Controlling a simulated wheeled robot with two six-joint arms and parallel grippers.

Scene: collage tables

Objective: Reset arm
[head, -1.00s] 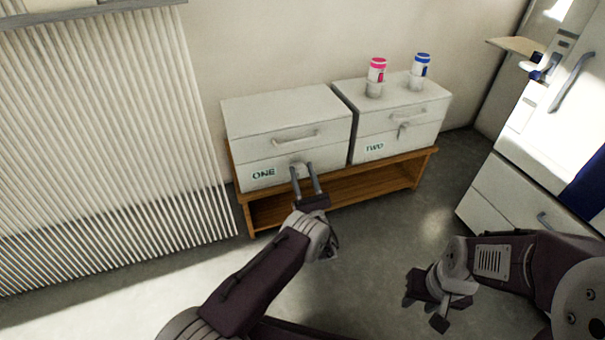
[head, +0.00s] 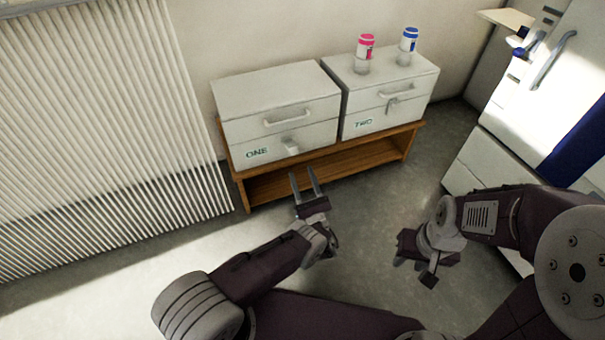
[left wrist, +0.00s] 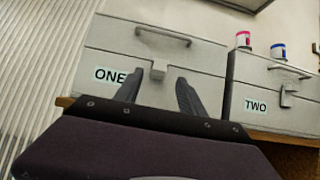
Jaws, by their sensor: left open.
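My left gripper (head: 304,182) is open and empty in front of the low wooden bench, below the white box marked ONE (head: 272,105). Its two fingers also show in the left wrist view (left wrist: 158,92), in front of box ONE's face, with nothing between them. My right gripper (head: 418,262) hangs over the floor at the right; whether its jaws are open is not clear. My left arm reaches in from the bottom of the head view, and my right arm is bent at the right.
A white box marked TWO (head: 385,92) stands beside box ONE on the wooden bench (head: 345,162). A pink-labelled jar (head: 365,47) and a blue-labelled jar (head: 408,40) stand on TWO. A ribbed panel (head: 100,110) is left; a white cabinet (head: 530,100) is right. Floor between is clear.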

